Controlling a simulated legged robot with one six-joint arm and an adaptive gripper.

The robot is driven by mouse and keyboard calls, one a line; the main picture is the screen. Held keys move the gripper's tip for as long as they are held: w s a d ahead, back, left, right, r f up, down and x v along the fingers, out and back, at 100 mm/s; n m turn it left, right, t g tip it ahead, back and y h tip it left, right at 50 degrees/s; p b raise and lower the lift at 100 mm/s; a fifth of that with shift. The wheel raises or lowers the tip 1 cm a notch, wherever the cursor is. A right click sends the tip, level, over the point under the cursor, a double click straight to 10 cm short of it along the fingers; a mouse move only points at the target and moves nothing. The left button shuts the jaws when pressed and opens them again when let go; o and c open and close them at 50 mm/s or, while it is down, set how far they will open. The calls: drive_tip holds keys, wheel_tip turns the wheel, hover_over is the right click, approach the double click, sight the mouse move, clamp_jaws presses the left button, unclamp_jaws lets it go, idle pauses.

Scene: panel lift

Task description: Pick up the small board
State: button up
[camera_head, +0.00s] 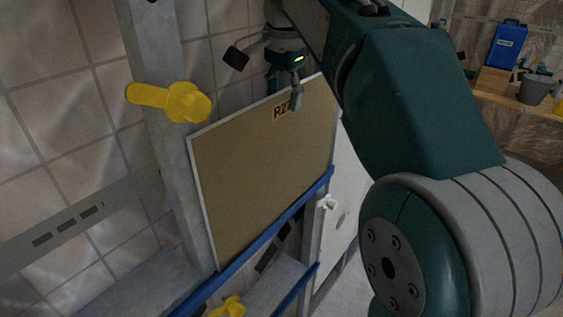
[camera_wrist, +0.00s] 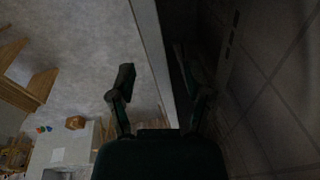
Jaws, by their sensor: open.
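The small board (camera_head: 262,165) is a tan panel with a pale edge and an "R27"-like label near its top, partly covered by my gripper. It stands tilted in the head view, its lower edge along a blue rail (camera_head: 262,232). My gripper (camera_head: 292,92) is at the board's top edge, with one finger in front of the tan face; the other finger is hidden there. In the wrist view, my gripper (camera_wrist: 163,80) is open, and the board's pale edge (camera_wrist: 156,55) runs between the two fingers. I see gaps beside the edge; contact is not clear.
A yellow peg (camera_head: 170,101) sticks out from the grey post (camera_head: 165,60) left of the board. Another yellow part (camera_head: 228,306) is below the rail. A tiled wall (camera_head: 60,90) stands behind. A shelf (camera_head: 520,103) with a blue canister (camera_head: 507,45) is at far right.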

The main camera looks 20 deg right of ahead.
drive_tip(key=shift+w+f, duration=0.2)
drive_tip(key=shift+f, duration=1.25)
clamp_jaws()
drive_tip(key=shift+r, duration=0.1)
drive_tip(key=shift+r, duration=1.7)
drive_tip(key=shift+s+d+r, duration=0.1)
drive_tip(key=shift+d, duration=0.05)
drive_tip(key=s+d, duration=1)
drive_tip(key=s, duration=0.4)
drive_tip(key=shift+s+d, duration=0.2)
